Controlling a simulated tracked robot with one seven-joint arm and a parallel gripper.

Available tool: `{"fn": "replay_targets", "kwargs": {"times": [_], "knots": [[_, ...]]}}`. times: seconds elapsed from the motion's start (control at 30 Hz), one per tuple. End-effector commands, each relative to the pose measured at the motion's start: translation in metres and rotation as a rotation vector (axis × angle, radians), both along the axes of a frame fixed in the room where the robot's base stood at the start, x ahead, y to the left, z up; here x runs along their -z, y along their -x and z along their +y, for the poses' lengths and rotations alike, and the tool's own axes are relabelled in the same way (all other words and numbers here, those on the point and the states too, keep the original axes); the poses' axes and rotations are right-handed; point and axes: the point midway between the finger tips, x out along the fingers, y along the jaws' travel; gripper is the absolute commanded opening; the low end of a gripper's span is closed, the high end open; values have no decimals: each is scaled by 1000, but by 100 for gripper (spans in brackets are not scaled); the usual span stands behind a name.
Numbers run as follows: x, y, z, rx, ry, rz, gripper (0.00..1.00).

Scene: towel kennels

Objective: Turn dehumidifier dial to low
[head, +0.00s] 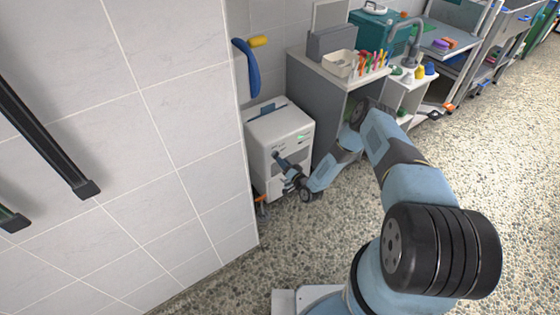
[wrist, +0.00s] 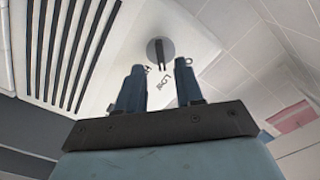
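The dehumidifier (head: 285,128) is a white box standing on the floor by the tiled wall. Its dial (wrist: 160,48) is a grey disc with a dark raised bar, seen in the wrist view just beyond my fingertips. The bar runs roughly up and down in that view; I cannot tell which end is the pointer. Lettering reading "LOW" is printed on the panel below the dial, with another partly hidden mark near the left finger. My gripper (wrist: 160,67) is open and empty, one finger on each side of the dial's line. In the head view my gripper (head: 277,158) is at the dehumidifier's front and hides the dial.
Dark vent slots (wrist: 72,45) lie left of the dial. A grey cabinet (head: 316,95) with a bin and colourful items stands close on the right of the dehumidifier. A blue handled object (head: 245,68) hangs on the wall above. The pebbled floor (head: 480,140) is open at right.

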Motion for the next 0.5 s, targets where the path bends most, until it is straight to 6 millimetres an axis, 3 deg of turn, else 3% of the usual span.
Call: {"fn": "replay_targets", "kwargs": {"times": [0.3, 0.5], "knots": [[1, 54, -36, -1, -1, 5, 36], [2, 78, -52, -1, 0, 4, 36]]}}
